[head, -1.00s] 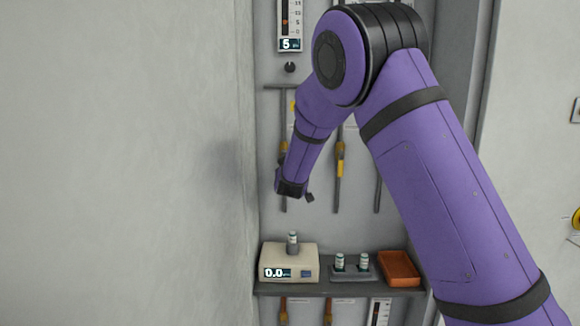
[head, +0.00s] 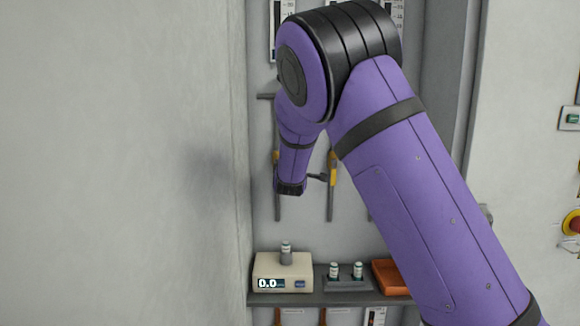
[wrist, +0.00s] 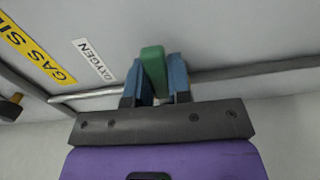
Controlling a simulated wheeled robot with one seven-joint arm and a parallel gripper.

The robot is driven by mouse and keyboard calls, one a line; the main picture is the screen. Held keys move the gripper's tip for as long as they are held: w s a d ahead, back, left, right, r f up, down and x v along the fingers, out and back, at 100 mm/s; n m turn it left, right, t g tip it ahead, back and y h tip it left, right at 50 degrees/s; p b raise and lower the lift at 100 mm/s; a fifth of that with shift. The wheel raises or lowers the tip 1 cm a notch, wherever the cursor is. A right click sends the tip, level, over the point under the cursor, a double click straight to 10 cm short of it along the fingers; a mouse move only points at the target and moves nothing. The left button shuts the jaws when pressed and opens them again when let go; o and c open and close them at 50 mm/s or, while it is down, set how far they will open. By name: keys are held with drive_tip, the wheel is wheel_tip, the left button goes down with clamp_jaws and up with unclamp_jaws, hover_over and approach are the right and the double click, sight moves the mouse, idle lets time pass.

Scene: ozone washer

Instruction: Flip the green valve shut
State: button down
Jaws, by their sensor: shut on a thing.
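The green valve (wrist: 153,62) shows in the wrist view as a green handle standing across a thin grey pipe (wrist: 262,68). My gripper (wrist: 155,80) has one blue finger on each side of the handle and is shut on it. The valve's body is hidden behind the fingers and the dark gripper base. In the head view my purple arm reaches towards the back wall, and the green valve cannot be made out there.
An OXYGEN label (wrist: 95,60) and a yellow label (wrist: 35,50) are beside the handle. In the head view, a shelf (head: 330,298) below my arm holds a white instrument (head: 268,264), small vials and an orange tray (head: 391,277). A wall (head: 120,160) stands close on the left.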

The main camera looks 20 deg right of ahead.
drive_tip(key=shift+r+n, duration=0.15)
drive_tip(key=shift+n, duration=0.15)
idle(0.4)
drive_tip(key=c, duration=1)
unclamp_jaws()
drive_tip(key=shift+c, duration=0.2)
drive_tip(key=v, duration=1)
drive_tip(key=shift+s+a, duration=0.15)
drive_tip(key=shift+s, duration=0.25)
